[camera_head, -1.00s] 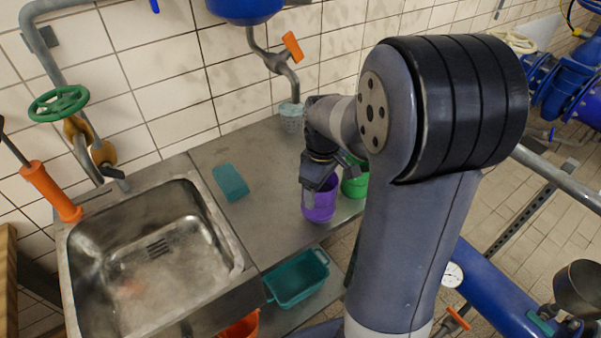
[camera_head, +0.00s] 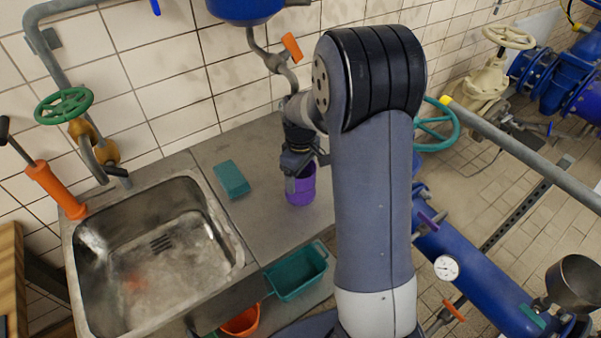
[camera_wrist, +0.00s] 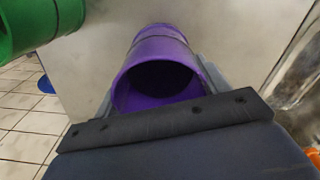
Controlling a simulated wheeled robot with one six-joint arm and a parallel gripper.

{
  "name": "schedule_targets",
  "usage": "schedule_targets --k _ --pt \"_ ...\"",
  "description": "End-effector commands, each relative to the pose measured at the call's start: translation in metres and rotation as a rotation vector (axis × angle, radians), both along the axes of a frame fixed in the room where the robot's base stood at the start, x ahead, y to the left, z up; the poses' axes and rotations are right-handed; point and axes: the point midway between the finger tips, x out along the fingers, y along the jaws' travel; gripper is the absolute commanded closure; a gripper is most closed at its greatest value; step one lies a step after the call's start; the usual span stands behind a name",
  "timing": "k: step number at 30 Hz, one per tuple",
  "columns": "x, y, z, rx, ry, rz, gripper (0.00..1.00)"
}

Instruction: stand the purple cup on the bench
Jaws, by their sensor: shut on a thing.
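The purple cup (camera_head: 301,190) is at the right part of the steel bench (camera_head: 262,215), below my gripper (camera_head: 297,170). My gripper is shut on the cup. In the wrist view the cup (camera_wrist: 150,58) lies between the fingers of my gripper (camera_wrist: 160,100), its open mouth facing the camera. The cup looks about upright in the head view. I cannot tell whether its base touches the bench.
A teal sponge (camera_head: 231,179) lies on the bench left of the cup. The sink (camera_head: 150,245) is further left. A green cup (camera_wrist: 38,20) shows in the wrist view; my arm hides it in the head view. A teal bin (camera_head: 296,272) sits below the bench.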

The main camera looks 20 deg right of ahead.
Motion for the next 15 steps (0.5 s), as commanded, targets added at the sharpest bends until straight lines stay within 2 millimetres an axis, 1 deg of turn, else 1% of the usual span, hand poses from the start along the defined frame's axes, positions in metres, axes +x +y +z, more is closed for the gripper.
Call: schedule_targets --k 5,6,13,15 --pt "-0.0001 -0.0001 -0.0041 0.0 0.0 0.0 0.53" --pt "-0.0002 -0.0001 -0.0036 0.0 0.0 0.0 0.28" --pt "-0.0002 -0.0001 -0.0029 0.0 0.0 0.0 0.09" --pt "-0.0002 -0.0001 -0.0028 0.0 0.0 0.0 0.08"
